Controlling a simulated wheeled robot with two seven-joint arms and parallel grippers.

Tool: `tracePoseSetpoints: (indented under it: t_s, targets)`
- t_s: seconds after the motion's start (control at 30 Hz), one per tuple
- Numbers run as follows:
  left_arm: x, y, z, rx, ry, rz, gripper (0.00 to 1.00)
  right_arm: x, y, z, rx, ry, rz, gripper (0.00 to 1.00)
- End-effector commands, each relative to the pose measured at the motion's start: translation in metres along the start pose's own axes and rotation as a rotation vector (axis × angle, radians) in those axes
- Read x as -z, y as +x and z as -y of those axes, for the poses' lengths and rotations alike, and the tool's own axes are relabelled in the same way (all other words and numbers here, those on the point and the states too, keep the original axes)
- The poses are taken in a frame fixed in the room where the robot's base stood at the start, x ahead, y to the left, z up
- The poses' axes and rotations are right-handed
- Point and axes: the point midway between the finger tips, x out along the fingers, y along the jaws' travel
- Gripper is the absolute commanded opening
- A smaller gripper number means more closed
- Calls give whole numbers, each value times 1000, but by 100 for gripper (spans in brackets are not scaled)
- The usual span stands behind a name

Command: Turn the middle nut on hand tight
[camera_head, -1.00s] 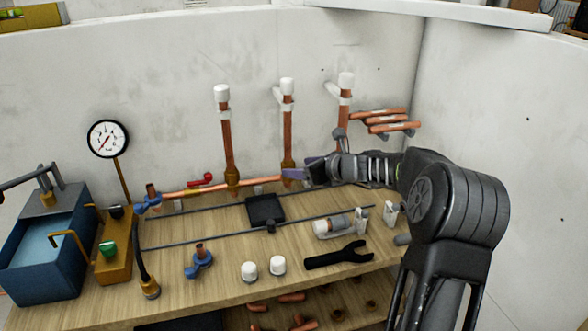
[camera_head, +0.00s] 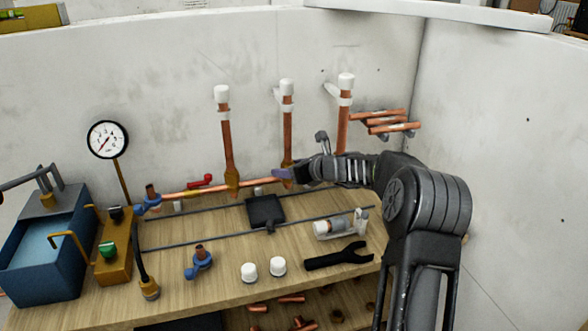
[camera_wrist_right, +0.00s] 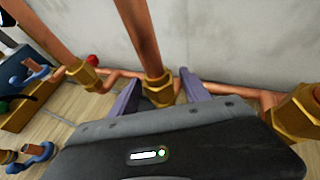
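The middle nut (camera_wrist_right: 159,90) is a brass hex nut at the foot of the middle copper riser (camera_head: 287,135). In the head view my right gripper (camera_head: 283,173) reaches in from the right at the riser's foot and hides most of this nut. In the right wrist view the two purple fingers of this gripper (camera_wrist_right: 160,85) stand on either side of the nut. A narrow gap seems to show beside it, so the fingers look open around it; contact is hard to judge. My left gripper is not in view.
The left riser's nut (camera_head: 232,178) and the right riser's nut (camera_wrist_right: 298,112) stand on either side. A horizontal copper pipe (camera_head: 195,189) runs along the wall (camera_head: 170,110). A black wrench (camera_head: 338,256) and two white caps (camera_head: 249,271) lie on the wooden bench (camera_head: 225,255).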

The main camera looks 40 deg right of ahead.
Motion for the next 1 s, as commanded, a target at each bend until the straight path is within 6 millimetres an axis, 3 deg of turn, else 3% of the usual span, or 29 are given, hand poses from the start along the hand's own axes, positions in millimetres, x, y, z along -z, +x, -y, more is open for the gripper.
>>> tracePoseSetpoints:
  t_s: [0.5, 1.0]
  targets:
    - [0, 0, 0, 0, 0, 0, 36, 0, 0, 0, 0, 0, 0, 12]
    - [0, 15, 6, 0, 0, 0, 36, 1, 1, -1, 72, 34, 2, 10]
